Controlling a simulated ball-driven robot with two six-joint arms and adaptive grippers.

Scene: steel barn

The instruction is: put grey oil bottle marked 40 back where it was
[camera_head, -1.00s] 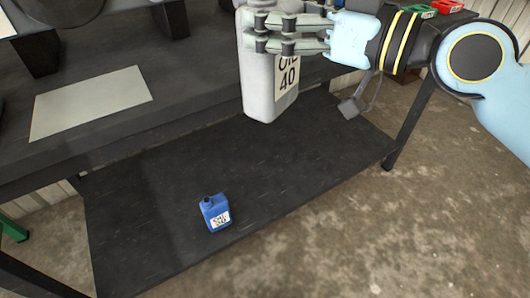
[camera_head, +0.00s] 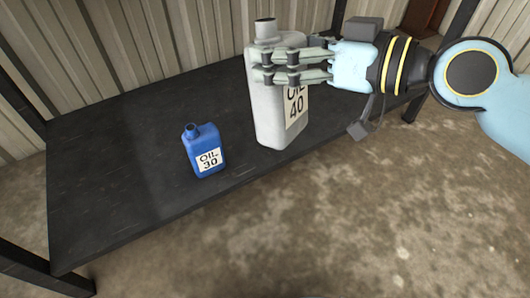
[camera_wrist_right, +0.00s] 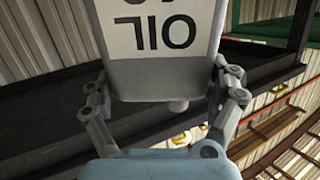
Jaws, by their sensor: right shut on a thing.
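The grey oil bottle marked 40 (camera_head: 265,115) is upright in the head view, its black-rimmed mouth at the top. My right gripper (camera_head: 265,66) is shut around its upper body, with fingers across the front of the bottle. The bottle appears in front of the dark shelf (camera_head: 110,190), right of the blue bottle; whether its base touches the shelf I cannot tell. In the right wrist view the grey bottle (camera_wrist_right: 160,75) sits between the fingers, its OIL label upside down. My left gripper is not in view.
A blue oil bottle marked 30 (camera_head: 203,150) stands on the shelf, left of the grey one. The shelf's left part is bare. A corrugated wall (camera_head: 130,45) stands behind it, and the concrete floor (camera_head: 350,220) in front is clear.

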